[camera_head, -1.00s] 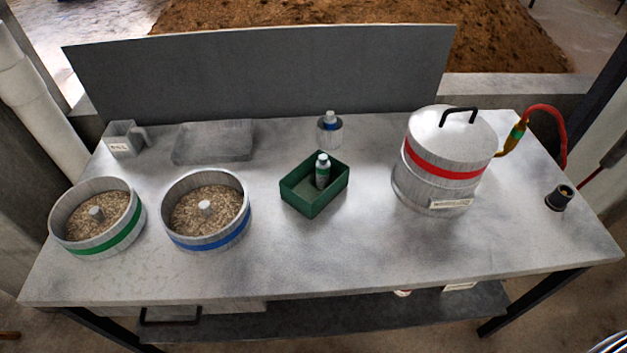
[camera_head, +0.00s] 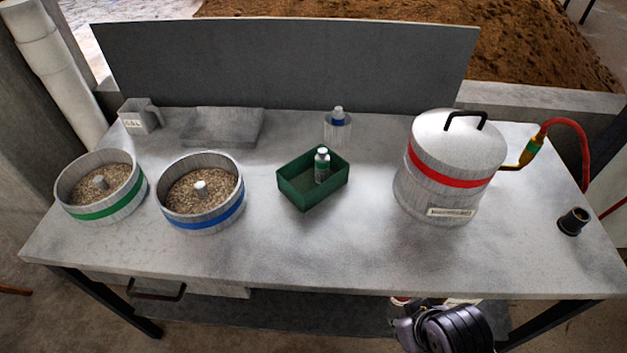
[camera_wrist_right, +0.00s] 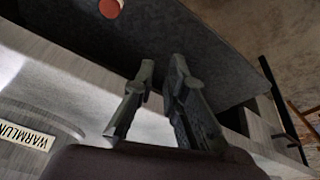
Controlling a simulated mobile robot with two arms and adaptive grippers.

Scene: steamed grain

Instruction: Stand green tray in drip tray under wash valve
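A round metal tray with a green band (camera_head: 108,208), filled with grain around a central post, stands at the left of the table. A rectangular green box (camera_head: 302,190) holding a small bottle (camera_head: 321,166) stands mid-table. A shallow grey rectangular tray (camera_head: 222,141) lies empty at the back left; it may be the drip tray. I cannot make out a wash valve. My right gripper (camera_wrist_right: 163,64) is open and empty in the wrist view, near the table's front edge. In the head view my right arm shows at the bottom right. My left gripper is out of view.
A blue-banded round tray (camera_head: 215,218) of grain stands beside the green-banded one. A lidded pot with a red band (camera_head: 445,175), a red hose (camera_head: 575,135) and a black cup (camera_head: 573,221) are at right. The front middle of the table (camera_head: 300,255) is clear.

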